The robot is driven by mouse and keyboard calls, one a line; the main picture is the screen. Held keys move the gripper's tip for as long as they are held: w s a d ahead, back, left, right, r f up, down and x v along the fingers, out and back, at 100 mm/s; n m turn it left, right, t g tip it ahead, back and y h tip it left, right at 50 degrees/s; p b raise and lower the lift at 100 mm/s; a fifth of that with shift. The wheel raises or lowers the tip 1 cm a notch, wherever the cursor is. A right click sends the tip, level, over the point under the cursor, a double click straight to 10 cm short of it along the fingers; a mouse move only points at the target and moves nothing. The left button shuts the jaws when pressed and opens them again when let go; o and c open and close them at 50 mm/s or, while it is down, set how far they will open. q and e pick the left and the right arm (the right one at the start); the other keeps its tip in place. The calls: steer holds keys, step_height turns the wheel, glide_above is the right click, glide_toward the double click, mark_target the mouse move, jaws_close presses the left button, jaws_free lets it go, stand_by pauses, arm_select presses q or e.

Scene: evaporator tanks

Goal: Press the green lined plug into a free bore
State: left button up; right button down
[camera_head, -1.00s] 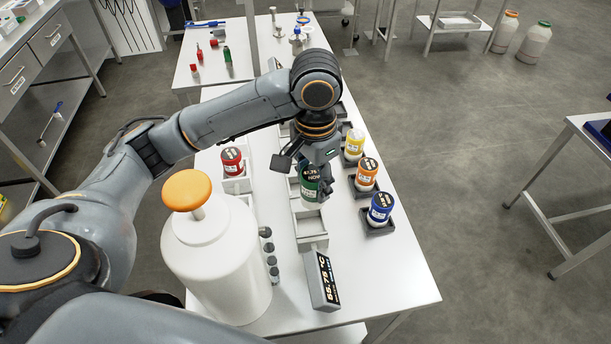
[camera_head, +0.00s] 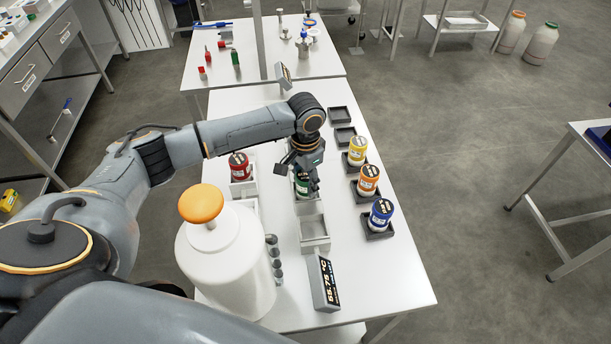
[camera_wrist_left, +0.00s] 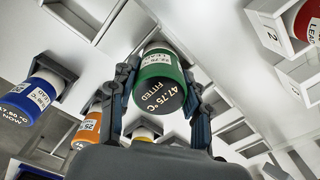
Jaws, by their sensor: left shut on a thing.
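The green lined plug (camera_head: 302,186) is held between the fingers of my left gripper (camera_head: 306,180), at the middle row of white square bores. In the left wrist view the fingers clasp the green plug (camera_wrist_left: 160,66) on both sides, and its dark face reads "47.75 °C FITTED". It is low at a white bore; the gripper hides much of the contact, so I cannot tell how deep it sits. The nearer white bore (camera_head: 316,246) in that row is empty. My right gripper is not in view.
A red plug (camera_head: 239,165) stands in a white holder at left. Yellow (camera_head: 357,151), orange (camera_head: 368,181) and blue (camera_head: 381,214) plugs stand in dark trays at right; two farther trays are empty. A display (camera_head: 323,282) and large white bottle (camera_head: 222,262) are nearer.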

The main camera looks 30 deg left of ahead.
arm_select(q)
steer(key=shift+d+f, duration=0.1)
steer(key=shift+f, duration=0.05)
steer(key=o, duration=1.3)
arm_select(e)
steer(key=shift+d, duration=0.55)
arm_select(q)
step_height(320, 180, up, 12)
steer(key=b, duration=0.3)
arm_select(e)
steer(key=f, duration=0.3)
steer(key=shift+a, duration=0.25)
arm_select(q)
steer(key=shift+r, duration=0.2)
